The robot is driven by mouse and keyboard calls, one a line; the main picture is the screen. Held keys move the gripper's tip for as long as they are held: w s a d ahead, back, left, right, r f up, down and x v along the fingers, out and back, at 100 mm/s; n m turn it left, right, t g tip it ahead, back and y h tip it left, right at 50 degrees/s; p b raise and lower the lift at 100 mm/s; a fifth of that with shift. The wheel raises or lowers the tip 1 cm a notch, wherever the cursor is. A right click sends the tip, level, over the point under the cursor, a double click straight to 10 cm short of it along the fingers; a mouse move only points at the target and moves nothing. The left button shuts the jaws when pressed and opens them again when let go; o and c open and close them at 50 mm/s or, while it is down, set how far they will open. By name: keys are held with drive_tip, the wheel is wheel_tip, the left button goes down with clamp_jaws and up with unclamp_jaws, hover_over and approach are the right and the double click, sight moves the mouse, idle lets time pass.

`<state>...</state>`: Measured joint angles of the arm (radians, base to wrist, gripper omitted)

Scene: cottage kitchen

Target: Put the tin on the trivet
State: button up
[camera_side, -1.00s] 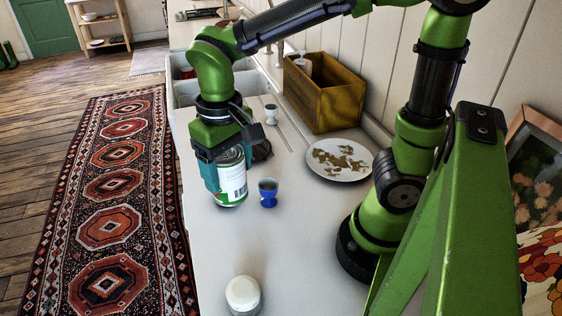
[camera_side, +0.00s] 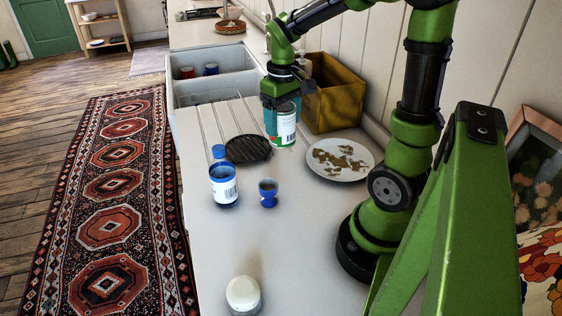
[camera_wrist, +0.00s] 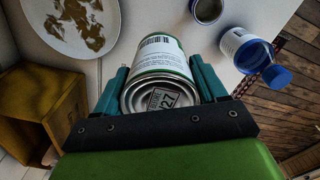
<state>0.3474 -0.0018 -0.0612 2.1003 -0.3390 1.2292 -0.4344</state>
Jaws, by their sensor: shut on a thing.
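The tin (camera_side: 284,130), white-labelled with green bands, is held upright between my gripper's (camera_side: 281,112) teal fingers. In the wrist view my gripper (camera_wrist: 160,92) has a finger on each side of the tin (camera_wrist: 160,62), and its metal end faces the camera. The trivet (camera_side: 248,149) is a dark round ribbed disc on the counter, just left of the tin in the side view. Its top is bare. The tin is beside the trivet, not over it in that view; its height above the counter is hard to tell. The trivet is not visible in the wrist view.
A white-lidded jar (camera_side: 243,293) stands at the front. The sink (camera_side: 205,92) is behind.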

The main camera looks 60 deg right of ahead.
sight(282, 136)
wheel_tip(282, 136, down, 5)
drive_tip(key=shift+w+f, duration=0.1)
drive_tip(key=shift+f, duration=0.05)
drive_tip(key=w+d+f, duration=0.1)
drive_tip(key=w+d, duration=0.2)
drive_tip(key=w, duration=0.4)
drive_tip(key=w+d, duration=0.3)
drive_tip(key=w, duration=0.4)
drive_tip(key=shift+w+d+f, duration=0.15)
drive_tip(key=shift+w+f, duration=0.15)
drive_tip(key=shift+f, duration=1.8)
drive_tip(key=o, duration=1.3)
drive_tip(key=shift+f, duration=0.15)
